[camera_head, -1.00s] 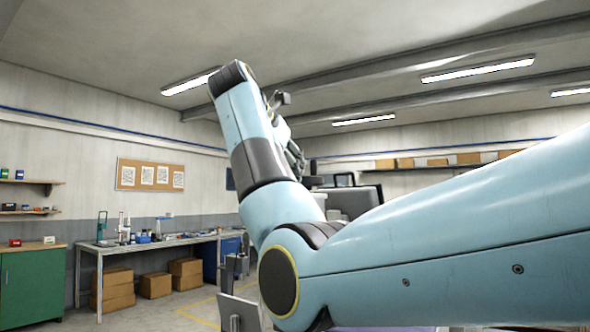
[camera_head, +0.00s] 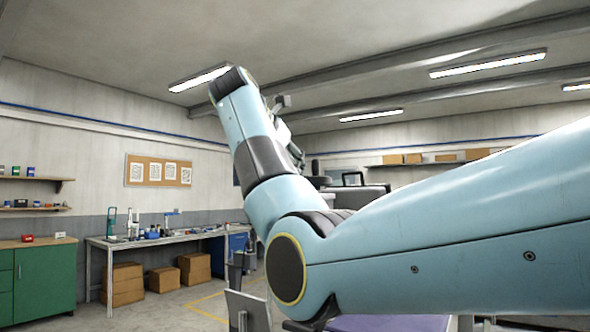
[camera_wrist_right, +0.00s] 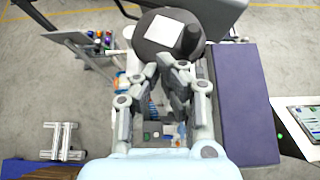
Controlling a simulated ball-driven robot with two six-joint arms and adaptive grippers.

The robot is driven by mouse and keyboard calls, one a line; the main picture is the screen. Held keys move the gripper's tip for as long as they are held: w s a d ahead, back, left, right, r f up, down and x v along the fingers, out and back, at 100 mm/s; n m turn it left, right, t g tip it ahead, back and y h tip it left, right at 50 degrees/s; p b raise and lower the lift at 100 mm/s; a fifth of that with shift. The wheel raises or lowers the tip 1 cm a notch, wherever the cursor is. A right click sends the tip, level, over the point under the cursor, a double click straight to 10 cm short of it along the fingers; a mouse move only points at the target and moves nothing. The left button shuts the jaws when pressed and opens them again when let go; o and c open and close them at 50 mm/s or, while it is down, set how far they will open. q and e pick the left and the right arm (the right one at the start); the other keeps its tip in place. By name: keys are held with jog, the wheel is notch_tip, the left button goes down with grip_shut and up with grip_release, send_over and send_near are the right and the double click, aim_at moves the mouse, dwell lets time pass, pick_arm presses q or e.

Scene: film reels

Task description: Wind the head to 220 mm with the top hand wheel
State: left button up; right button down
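My right arm crosses the head view, and its gripper (camera_head: 288,125) shows only partly behind the wrist link. In the right wrist view the gripper's jointed fingers (camera_wrist_right: 172,68) reach up the picture. Their tips lie close to a dark round part (camera_wrist_right: 152,48) with a pale square on top. I cannot tell whether they touch it, nor how far apart the tips are. I cannot make out for certain whether this round part is the top hand wheel. No scale or reading of the head height is legible. My left gripper is in neither view.
A purple-covered surface (camera_wrist_right: 243,110) lies right of the fingers in the wrist view. A grey panel (camera_wrist_right: 62,32) stands at upper left there. In the head view a workbench (camera_head: 190,236), cardboard boxes (camera_head: 127,284) and a green cabinet (camera_head: 45,278) stand farther off at left.

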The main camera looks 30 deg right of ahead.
jog(key=shift+w+d, duration=0.1)
jog(key=shift+w, duration=0.05)
jog(key=shift+w+d+p, duration=0.1)
jog(key=shift+w+p, duration=0.35)
jog(key=shift+w, duration=0.1)
dwell(0.3)
jog(key=shift+s+b, duration=1.55)
jog(key=shift+s, duration=1.05)
